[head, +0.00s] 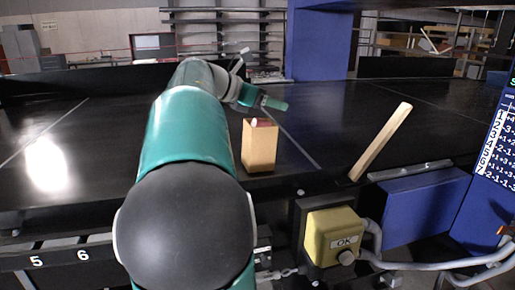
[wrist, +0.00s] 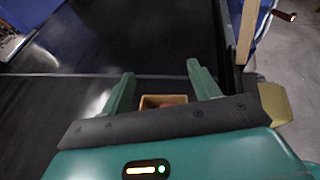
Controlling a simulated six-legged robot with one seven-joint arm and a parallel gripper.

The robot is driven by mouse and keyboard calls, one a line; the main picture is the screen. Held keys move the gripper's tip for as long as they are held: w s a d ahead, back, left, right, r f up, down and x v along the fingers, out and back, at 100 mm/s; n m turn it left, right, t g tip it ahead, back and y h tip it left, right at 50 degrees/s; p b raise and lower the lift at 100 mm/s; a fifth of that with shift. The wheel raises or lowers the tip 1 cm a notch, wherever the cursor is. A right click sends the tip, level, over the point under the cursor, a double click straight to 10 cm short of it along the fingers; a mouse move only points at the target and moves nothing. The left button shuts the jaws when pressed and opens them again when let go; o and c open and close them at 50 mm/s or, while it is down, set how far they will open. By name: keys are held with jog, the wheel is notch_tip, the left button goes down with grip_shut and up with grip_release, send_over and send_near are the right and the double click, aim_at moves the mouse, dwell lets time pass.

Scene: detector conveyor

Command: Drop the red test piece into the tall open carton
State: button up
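The tall open carton (head: 259,150) is tan and stands upright on the dark conveyor belt, just right of my arm in the head view. In the wrist view its square mouth (wrist: 147,102) shows between and below my fingers. A reddish thing, probably the red test piece (wrist: 167,103), shows within that mouth. A small red and pale patch also shows at the carton's top in the head view; how deep it sits is unclear. My gripper (wrist: 160,70) has its two green fingers spread apart with nothing held between them. In the head view my gripper (head: 273,103) is just above the carton.
A yellow OK button box (head: 325,240) is at the belt's near edge. A slanted wooden bar (head: 382,142) rises right of the carton. The belt left of my arm is clear.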

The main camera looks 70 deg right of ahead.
jog(key=shift+a, duration=0.1)
jog(key=v, duration=1.3)
jog(key=shift+w+a+r, duration=0.15)
jog(key=shift+w+r, duration=0.05)
jog(key=shift+w, duration=0.1)
